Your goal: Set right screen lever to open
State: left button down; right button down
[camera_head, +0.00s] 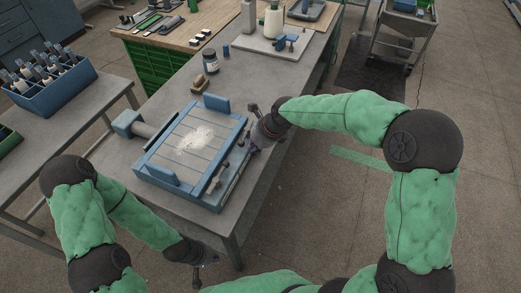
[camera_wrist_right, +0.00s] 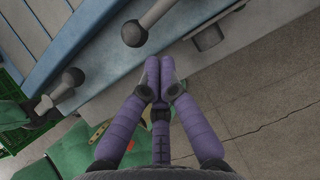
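The blue screen frame (camera_head: 157,163) lies on the grey table, with pale powder on its slatted top. Dark levers with round knobs stand along its right side, one lever (camera_head: 214,184) near the front corner and one (camera_head: 253,107) by my right gripper. My right gripper (camera_head: 256,144) is at the frame's right edge; its purple fingertips (camera_wrist_right: 160,66) meet with nothing visible between them. In the right wrist view a ball-knobbed lever (camera_wrist_right: 134,34) is just beyond the fingertips, apart from them, and another lever (camera_wrist_right: 72,78) is to the left. My left gripper (camera_head: 199,276) hangs low at the table's front; its fingers are too small to read.
A dark jar (camera_head: 210,62) and a brown block (camera_head: 200,84) stand behind the frame. A blue bottle crate (camera_head: 50,88) is on the left table. A wooden bench (camera_head: 180,35) and a cart (camera_head: 405,35) are further back. Floor at right is open.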

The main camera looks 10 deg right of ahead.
jog(key=shift+w+a, duration=0.1)
dwell(0.3)
jog(key=shift+a+r+p, duration=0.1)
jog(key=shift+r+p, duration=0.05)
jog(key=shift+p, duration=0.2)
jog(key=p, duration=0.1)
jog(key=a+p, duration=0.1)
jog(key=p, duration=0.1)
jog(key=shift+w+r, duration=0.2)
jog(key=shift+w, duration=0.05)
pick_arm(q)
jog(key=shift+r+p, duration=0.6)
jog(key=shift+r, duration=1.8)
pick_arm(e)
jog(key=shift+a+f, duration=0.15)
jog(key=shift+a, duration=0.05)
jog(key=shift+d+f, duration=0.1)
